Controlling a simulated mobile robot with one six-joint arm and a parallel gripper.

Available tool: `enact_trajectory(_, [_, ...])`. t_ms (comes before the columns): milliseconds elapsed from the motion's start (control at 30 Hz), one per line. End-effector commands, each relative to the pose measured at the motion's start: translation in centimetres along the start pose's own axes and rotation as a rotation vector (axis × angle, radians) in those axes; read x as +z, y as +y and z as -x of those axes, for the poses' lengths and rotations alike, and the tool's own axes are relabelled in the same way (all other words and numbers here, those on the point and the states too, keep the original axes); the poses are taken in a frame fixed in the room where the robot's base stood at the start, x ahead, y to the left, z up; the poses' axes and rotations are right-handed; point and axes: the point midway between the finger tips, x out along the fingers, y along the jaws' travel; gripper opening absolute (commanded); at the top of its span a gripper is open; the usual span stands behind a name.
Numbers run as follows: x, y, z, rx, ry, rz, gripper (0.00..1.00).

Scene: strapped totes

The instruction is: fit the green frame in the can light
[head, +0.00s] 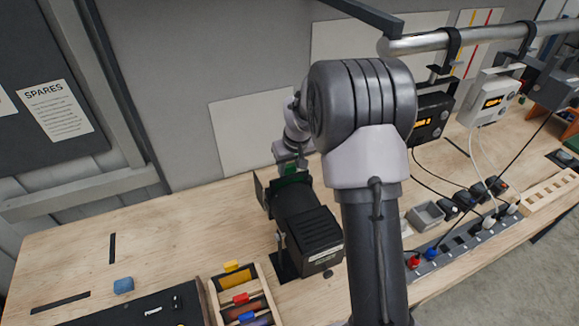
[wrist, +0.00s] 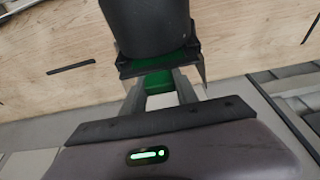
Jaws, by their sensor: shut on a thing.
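The can light (head: 316,238) is black and stands on the bench in the middle of the head view, with its flap-edged front end toward the wall. Its dark body also shows at the top of the wrist view (wrist: 150,25). My gripper (head: 290,164) is at that front end, partly hidden behind my arm. In the wrist view, my gripper (wrist: 160,82) is shut on the tab of the green frame (wrist: 154,80). Green shows along the can's front edge, and a sliver shows in the head view (head: 291,172). I cannot tell how deep the frame sits.
A wooden rack (head: 214,294) with yellow, red and blue pieces stands front left of the can light. A grey tray (head: 425,215) and a power strip (head: 455,246) are right. A pipe (head: 465,39) runs above.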

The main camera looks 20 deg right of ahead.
Motion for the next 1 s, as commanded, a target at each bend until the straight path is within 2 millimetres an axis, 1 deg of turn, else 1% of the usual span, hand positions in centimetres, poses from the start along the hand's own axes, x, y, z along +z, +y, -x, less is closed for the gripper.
enact_trajectory(1000, [0.8, 0.0, -2.5, 0.000, 0.000, 0.000, 0.00])
